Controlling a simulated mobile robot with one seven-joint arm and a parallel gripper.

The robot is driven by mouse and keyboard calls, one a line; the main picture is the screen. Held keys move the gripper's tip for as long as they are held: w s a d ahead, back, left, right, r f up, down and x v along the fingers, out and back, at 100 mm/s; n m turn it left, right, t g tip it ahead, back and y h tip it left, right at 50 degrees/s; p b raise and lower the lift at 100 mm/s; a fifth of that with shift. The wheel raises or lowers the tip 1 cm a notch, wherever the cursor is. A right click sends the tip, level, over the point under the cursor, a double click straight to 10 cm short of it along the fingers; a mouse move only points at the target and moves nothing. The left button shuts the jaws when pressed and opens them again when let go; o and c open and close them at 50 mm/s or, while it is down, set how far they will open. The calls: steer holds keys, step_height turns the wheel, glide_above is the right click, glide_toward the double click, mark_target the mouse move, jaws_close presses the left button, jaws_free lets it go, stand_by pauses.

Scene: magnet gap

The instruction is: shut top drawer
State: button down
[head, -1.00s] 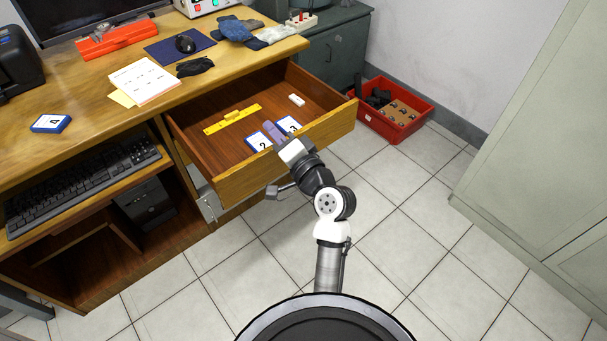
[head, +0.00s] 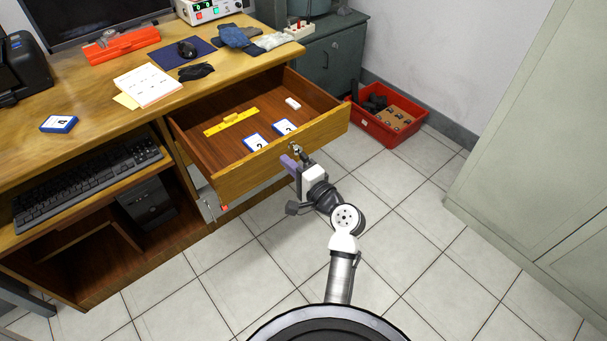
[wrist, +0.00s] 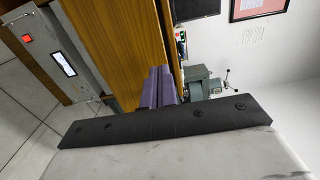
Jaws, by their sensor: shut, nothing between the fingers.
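The top drawer (head: 186,148) of the wooden desk stands open in the head view, its contents showing. Its wooden front (head: 238,180) faces the room. My gripper (head: 289,162) is outside the drawer, close to the front face and right of its middle. Its purple fingers are together and empty. In the wrist view the fingers (wrist: 158,86) are beside the wooden drawer front (wrist: 120,40); I cannot tell whether they touch it. A small metal part (head: 295,148) shows on the drawer front near the fingers.
Inside the drawer lie a yellow ruler-like piece (head: 231,122), two numbered cards (head: 255,142) and a white block (head: 293,103). A grey panel with a red button (wrist: 26,39) is below the drawer. A red crate (head: 392,137) stands right of the desk. Tiled floor in front is open.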

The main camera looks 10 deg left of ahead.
mark_target(273, 150)
steer(key=shift+x, duration=1.85)
steer(key=shift+w+a, duration=0.3)
steer(key=shift+a, duration=0.15)
steer(key=b+x, duration=0.6)
steer(key=x, duration=2.1)
steer(key=shift+w+a, duration=0.1)
steer(key=shift+w, duration=0.1)
steer(key=shift+s, duration=0.1)
